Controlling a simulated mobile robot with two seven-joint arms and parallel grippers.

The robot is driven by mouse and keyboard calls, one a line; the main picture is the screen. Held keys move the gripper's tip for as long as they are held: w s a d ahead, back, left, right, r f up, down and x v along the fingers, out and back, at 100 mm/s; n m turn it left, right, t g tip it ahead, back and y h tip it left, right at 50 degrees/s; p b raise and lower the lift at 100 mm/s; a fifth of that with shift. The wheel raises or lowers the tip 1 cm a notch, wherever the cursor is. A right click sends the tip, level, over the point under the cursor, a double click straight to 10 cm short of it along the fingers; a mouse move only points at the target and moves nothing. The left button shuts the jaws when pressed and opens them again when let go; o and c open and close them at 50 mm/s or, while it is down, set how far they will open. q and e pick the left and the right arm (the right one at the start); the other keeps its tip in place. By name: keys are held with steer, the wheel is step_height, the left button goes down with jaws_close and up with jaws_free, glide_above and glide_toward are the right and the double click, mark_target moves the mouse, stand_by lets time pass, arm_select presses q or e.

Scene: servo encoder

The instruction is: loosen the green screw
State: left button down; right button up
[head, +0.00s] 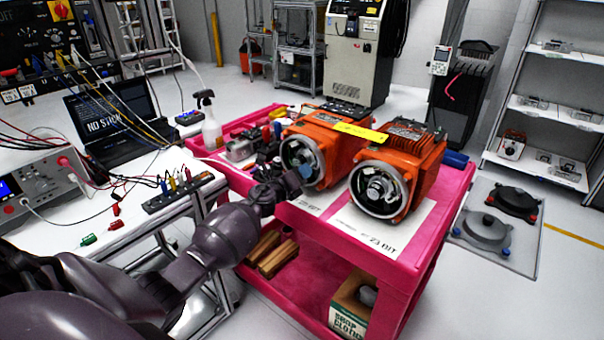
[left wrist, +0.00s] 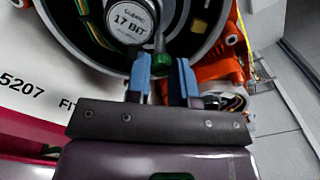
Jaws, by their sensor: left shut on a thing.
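The left orange servo motor (head: 330,130) lies on the pink cart with its round encoder end (head: 301,162) facing me. In the left wrist view the encoder's label (left wrist: 131,18) reads "17 BIT". The green screw (left wrist: 160,62) sits at the lower rim of the encoder. My left gripper (left wrist: 162,80) has its two blue fingers on either side of the screw and is shut on it. In the head view my left gripper (head: 290,180) is in front of the left motor and hides the screw. My right gripper is not in view.
A second orange motor (head: 385,185) stands close on the right, on a sheet marked "23 BIT". The pink cart (head: 385,258) has a lower shelf with a box (head: 352,305). A bench (head: 60,215) with a laptop, cables and instruments is at left. A spray bottle (head: 210,125) stands behind.

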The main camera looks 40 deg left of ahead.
arm_select(q)
steer(key=c, duration=1.4)
jaws_free()
steer(key=o, duration=0.4)
steer(key=shift+o, duration=0.2)
steer(key=s+p, duration=0.1)
steer(key=s, duration=0.9)
steer(key=shift+s+a, duration=0.35)
steer(key=shift+a, duration=0.1)
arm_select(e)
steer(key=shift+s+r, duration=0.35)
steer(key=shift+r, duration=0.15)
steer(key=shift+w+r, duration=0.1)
